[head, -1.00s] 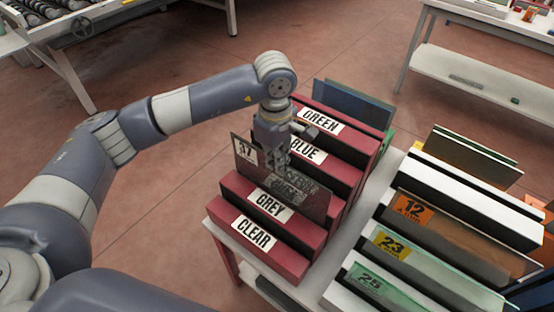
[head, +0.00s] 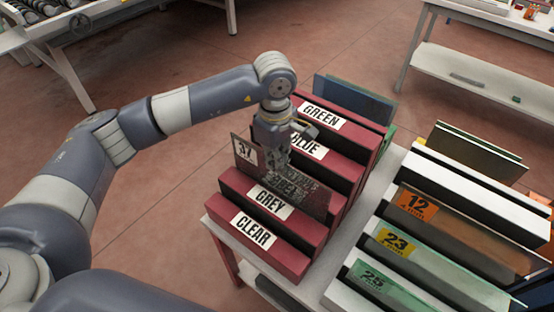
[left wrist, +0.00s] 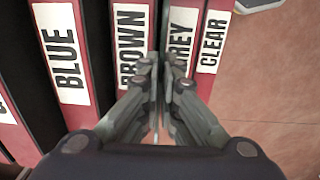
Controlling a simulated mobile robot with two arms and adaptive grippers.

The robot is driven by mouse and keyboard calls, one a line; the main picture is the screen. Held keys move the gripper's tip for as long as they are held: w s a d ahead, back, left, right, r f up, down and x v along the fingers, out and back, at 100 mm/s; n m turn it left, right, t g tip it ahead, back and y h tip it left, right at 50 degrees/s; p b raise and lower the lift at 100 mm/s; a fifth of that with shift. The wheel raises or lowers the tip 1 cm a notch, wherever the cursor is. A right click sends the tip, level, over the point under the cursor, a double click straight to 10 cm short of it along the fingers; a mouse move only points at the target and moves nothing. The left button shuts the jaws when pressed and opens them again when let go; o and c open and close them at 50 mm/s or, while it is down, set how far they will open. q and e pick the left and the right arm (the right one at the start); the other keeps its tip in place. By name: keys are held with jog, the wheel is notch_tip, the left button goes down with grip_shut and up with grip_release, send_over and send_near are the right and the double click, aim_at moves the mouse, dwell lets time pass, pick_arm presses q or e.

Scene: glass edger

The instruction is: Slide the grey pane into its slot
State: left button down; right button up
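The grey pane (head: 308,196) is a dark see-through sheet with a white "37" label (head: 245,151) at its upper left corner. My left gripper (head: 277,163) is shut on its upper edge. In the left wrist view, the left gripper (left wrist: 157,92) points down at the dark red rack, with the pane edge-on between the fingers. The pane stands upright just behind the rack bar labelled GREY (head: 270,202), over the gap between the BROWN (left wrist: 131,48) and GREY bars. Its lower edge is hidden, so its depth in the slot cannot be told. My right gripper is out of view.
The red rack also has bars labelled CLEAR (head: 254,230), BLUE (head: 309,146) and GREEN (head: 321,116). A blue pane (head: 356,101) stands at its back. A white rack (head: 462,192) on the right holds panes numbered 12, 23 and 25.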

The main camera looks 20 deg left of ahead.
pick_arm(q)
jog(key=shift+f+b, duration=0.3)
jog(key=shift+b, duration=0.1)
jog(key=c, duration=1.7)
grip_release()
jog(key=r, duration=1.2)
jog(key=shift+s, duration=0.2)
